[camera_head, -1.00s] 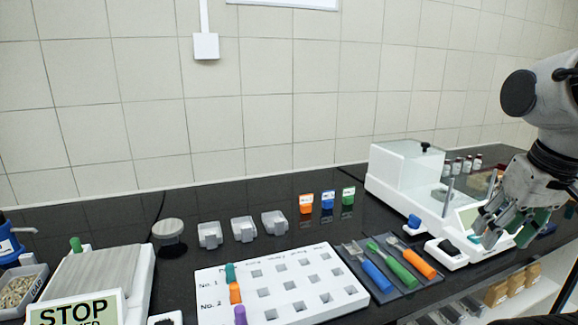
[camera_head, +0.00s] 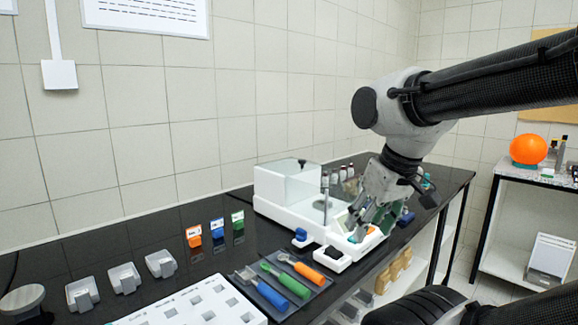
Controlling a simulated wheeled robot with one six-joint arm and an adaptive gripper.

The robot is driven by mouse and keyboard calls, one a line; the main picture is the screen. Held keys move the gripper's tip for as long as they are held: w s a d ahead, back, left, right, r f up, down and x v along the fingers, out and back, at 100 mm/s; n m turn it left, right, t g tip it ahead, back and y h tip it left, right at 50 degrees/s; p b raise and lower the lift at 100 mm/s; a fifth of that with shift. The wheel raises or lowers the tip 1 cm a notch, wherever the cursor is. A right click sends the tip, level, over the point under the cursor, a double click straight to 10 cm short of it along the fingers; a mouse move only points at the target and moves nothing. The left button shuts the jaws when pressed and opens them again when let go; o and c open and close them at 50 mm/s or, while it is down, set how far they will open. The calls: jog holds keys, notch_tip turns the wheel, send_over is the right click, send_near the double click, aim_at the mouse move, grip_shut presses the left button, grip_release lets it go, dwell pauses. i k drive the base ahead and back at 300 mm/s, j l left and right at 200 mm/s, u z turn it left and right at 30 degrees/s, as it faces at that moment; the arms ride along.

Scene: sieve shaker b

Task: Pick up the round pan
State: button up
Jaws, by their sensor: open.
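A shallow round grey pan (camera_head: 22,300) sits on the black bench at the far lower left, partly cut off by the picture edge. A small round plate (camera_head: 323,204) also shows on the white balance-like device (camera_head: 275,215). My gripper (camera_head: 362,226) is open, fingers pointing down, over the right part of that white device. It is far to the right of the grey pan. Its fingers partly hide the device's front panel, and I cannot tell whether they touch it.
A white rack (camera_head: 195,308) and a dark mat (camera_head: 300,290) with colored-handled tools lie in front. Several vials (camera_head: 335,176) stand behind the device. A side table (camera_head: 545,183) with an orange ball stands right.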

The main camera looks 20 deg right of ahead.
aim_at(20, 301)
jog(key=u, duration=1.25)
jog(key=z, duration=1.85)
jog(key=k+j, duration=0.45)
jog(key=j+u, duration=0.1)
jog(key=u, duration=0.4)
jog(key=k+j+u, duration=0.1)
jog(key=u, duration=0.35)
jog(key=j+u, duration=0.25)
jog(key=u, duration=0.25)
